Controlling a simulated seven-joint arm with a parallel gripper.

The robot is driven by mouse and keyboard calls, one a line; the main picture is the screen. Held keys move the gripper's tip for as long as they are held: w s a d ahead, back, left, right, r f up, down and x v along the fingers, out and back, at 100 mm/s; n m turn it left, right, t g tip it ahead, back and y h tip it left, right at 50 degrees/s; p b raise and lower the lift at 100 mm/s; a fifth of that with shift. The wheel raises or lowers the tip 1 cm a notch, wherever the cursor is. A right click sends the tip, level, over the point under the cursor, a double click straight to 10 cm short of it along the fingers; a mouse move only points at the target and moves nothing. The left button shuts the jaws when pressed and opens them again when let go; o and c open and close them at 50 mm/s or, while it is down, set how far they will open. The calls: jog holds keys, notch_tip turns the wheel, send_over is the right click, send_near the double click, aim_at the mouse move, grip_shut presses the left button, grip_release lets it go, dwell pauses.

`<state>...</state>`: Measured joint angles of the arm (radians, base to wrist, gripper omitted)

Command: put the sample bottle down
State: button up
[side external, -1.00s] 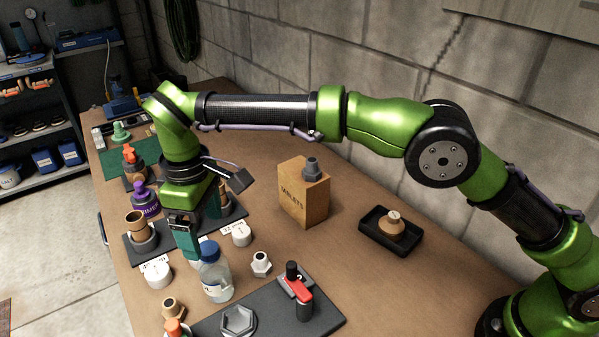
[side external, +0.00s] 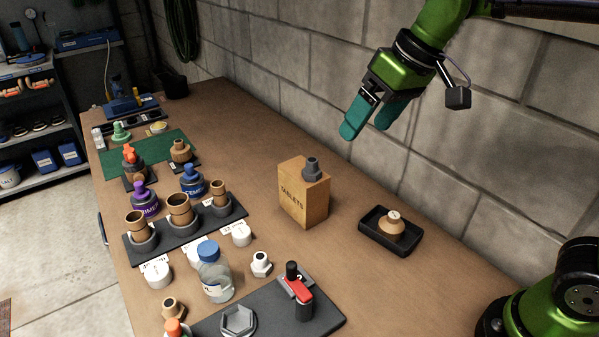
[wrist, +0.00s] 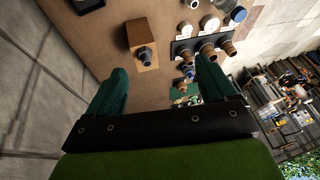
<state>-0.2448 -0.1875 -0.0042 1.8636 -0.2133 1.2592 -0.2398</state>
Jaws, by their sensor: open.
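The sample bottle (side external: 215,276), clear with a blue cap and a pale label, stands upright on the bench near the front, just behind the dark plate. My gripper (side external: 364,125) is open and empty, raised high above the back of the bench near the block wall, well away from the bottle. Its two teal fingers also show apart in the wrist view (wrist: 160,85), with nothing between them. In the wrist view the bottle (wrist: 237,15) is near the top edge, partly cut off.
A tan TABLETS box (side external: 303,196) stands mid-bench, with a black tray (side external: 372,239) holding a knobbed piece to its right. A dark rack (side external: 180,241) holds several brown fittings. White caps (side external: 159,276) and a red-handled valve (side external: 304,302) flank the bottle.

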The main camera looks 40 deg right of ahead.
jog(key=s+d+f+m+t, duration=0.3)
jog(key=s+d+f+m, duration=0.2)
jog(key=s, duration=0.5)
jog(key=d+f, duration=0.1)
jog(key=d, duration=0.1)
jog(key=shift+s+d+f, duration=0.2)
jog(key=shift+s+d, duration=0.1)
dwell(0.4)
